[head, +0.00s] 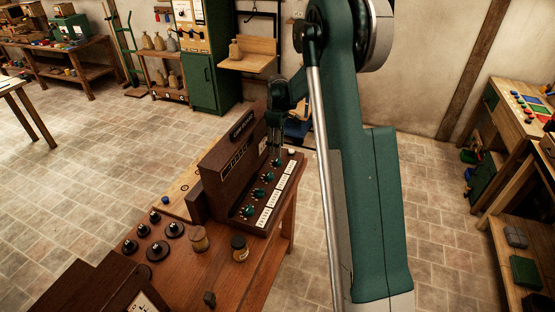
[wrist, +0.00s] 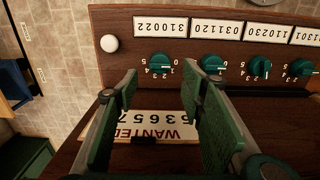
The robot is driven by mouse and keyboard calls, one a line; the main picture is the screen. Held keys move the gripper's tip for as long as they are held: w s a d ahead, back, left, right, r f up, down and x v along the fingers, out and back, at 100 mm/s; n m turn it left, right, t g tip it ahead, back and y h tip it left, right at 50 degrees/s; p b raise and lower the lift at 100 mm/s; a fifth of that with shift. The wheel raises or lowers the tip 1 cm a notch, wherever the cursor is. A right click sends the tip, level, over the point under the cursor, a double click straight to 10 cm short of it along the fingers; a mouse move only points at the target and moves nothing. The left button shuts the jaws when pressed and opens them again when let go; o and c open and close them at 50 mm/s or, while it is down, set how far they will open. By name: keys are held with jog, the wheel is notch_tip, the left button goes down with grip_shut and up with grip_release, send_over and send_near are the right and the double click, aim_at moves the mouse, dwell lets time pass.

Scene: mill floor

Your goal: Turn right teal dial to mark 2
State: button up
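The right teal dial (head: 276,162) is at the row's far end in the head view. In the wrist view, which is upside down, it is the leftmost dial (wrist: 161,60), with marks 1 to 5 around it. Its pale pointer seems to face lower right there; the exact mark is hard to read. My gripper (head: 275,143) is above the console's far end. In the wrist view its green fingers (wrist: 160,80) are apart, with the dial seen between their tips and no contact visible.
A neighbouring teal dial (wrist: 212,62) is close beside the right finger in the wrist view. A white knob (wrist: 110,43) is at the panel's end. A "WANTED" number plate (wrist: 150,126) is on the console. Black knobbed weights (head: 158,250) and a jar (head: 239,248) stand on the bench.

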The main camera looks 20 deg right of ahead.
aim_at(278, 159)
dwell(0.4)
jog(key=shift+f, duration=3.9)
jog(key=shift+c, duration=0.2)
jog(key=c, duration=0.9)
